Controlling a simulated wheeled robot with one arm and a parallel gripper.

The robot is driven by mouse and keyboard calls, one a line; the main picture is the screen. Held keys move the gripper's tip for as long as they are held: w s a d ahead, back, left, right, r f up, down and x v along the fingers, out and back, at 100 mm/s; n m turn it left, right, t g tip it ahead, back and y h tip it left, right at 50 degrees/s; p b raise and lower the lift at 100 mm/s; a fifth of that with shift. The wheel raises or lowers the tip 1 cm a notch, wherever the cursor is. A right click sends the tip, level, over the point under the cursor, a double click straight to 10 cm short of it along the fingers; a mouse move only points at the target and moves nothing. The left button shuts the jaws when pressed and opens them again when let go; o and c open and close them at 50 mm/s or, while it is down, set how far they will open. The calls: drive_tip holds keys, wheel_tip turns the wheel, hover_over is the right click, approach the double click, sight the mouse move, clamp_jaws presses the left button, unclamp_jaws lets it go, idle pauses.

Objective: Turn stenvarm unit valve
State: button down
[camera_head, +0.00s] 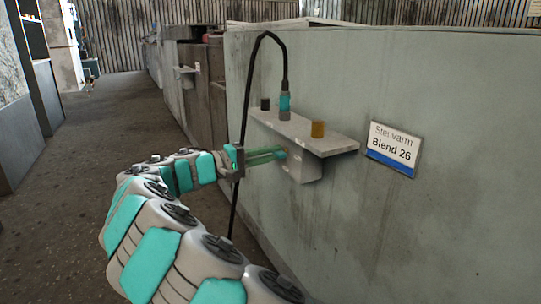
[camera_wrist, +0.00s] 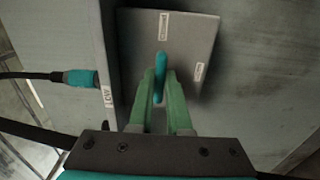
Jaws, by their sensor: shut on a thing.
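The valve handle is a teal lever (camera_wrist: 160,68) on the face of a grey box (camera_head: 304,170) under a small shelf on the large grey housing. In the wrist view it stands nearly upright, its upper end toward one small white label (camera_wrist: 163,27); a second label (camera_wrist: 199,72) sits to the right. My gripper (camera_wrist: 159,90) has its green fingers shut on the lever, one on each side. In the head view my gripper (camera_head: 276,154) reaches the box from the left and mostly hides the lever. A sign (camera_head: 394,149) reads "Stenvarm Blend 26".
The shelf (camera_head: 325,140) carries a dark knob (camera_head: 265,104), a yellow-brown cylinder (camera_head: 318,129) and a teal connector (camera_head: 285,103). A black cable (camera_head: 244,110) loops from the connector and hangs close to my gripper. The floor aisle (camera_head: 100,130) on the left is open.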

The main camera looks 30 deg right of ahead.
drive_tip(key=shift+f, duration=0.1)
drive_tip(key=c, duration=0.9)
unclamp_jaws()
drive_tip(key=shift+o, duration=0.2)
drive_tip(key=a+p, duration=0.1)
drive_tip(key=a, duration=0.6)
drive_tip(key=shift+s+a, duration=0.15)
drive_tip(key=shift+a, duration=0.25)
